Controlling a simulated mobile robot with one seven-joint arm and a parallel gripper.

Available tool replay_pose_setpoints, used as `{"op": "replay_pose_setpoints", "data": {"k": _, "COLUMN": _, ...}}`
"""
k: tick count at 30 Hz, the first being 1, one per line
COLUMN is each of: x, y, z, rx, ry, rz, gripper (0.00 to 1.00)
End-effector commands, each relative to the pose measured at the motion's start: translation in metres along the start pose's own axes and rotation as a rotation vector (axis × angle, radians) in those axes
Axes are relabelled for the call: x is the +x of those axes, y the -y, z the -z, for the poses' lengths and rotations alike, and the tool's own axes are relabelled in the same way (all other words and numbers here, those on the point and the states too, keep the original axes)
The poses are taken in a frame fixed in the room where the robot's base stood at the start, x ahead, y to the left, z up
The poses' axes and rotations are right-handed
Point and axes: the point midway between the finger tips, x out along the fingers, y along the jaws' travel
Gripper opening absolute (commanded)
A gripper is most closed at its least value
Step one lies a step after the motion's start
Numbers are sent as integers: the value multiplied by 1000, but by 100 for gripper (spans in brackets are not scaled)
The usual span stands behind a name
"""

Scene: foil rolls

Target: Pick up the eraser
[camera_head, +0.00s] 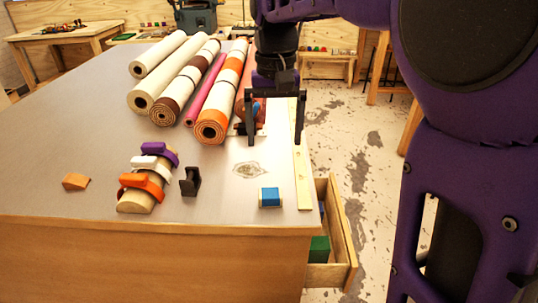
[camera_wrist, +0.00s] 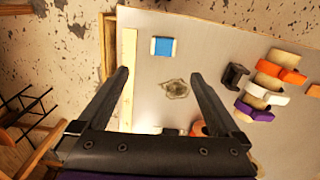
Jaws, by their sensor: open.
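The eraser is most likely the small blue block with pale ends (camera_head: 270,197) lying on the grey table near its front right corner. It also shows in the wrist view (camera_wrist: 162,46), beyond the fingertips and between their lines. My gripper (camera_head: 275,141) is open and empty, over the right side of the table, farther back than the blue block. In the wrist view my gripper (camera_wrist: 160,74) has its two dark fingers wide apart. Nothing covers the blue block in either view.
A pale wooden strip (camera_head: 301,160) runs along the table's right edge. An open drawer (camera_head: 342,235) juts out below. A black dispenser (camera_head: 190,181), a rack with purple, white and orange pieces (camera_head: 134,203) and an orange wedge (camera_head: 75,181) stand left. Several rolls (camera_head: 185,88) lie behind.

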Motion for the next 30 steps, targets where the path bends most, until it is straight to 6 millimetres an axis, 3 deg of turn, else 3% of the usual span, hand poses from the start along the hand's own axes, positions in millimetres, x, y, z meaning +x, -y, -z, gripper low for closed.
{"op": "replay_pose_setpoints", "data": {"k": 12, "x": 91, "y": 1, "z": 0, "rx": -2, "ry": 2, "rz": 0, "gripper": 100}}
{"op": "replay_pose_setpoints", "data": {"k": 22, "x": 119, "y": 2, "z": 0, "rx": -2, "ry": -1, "rz": 0, "gripper": 100}}
{"op": "replay_pose_setpoints", "data": {"k": 30, "x": 157, "y": 8, "z": 0, "rx": -1, "ry": -1, "rz": 1, "gripper": 100}}
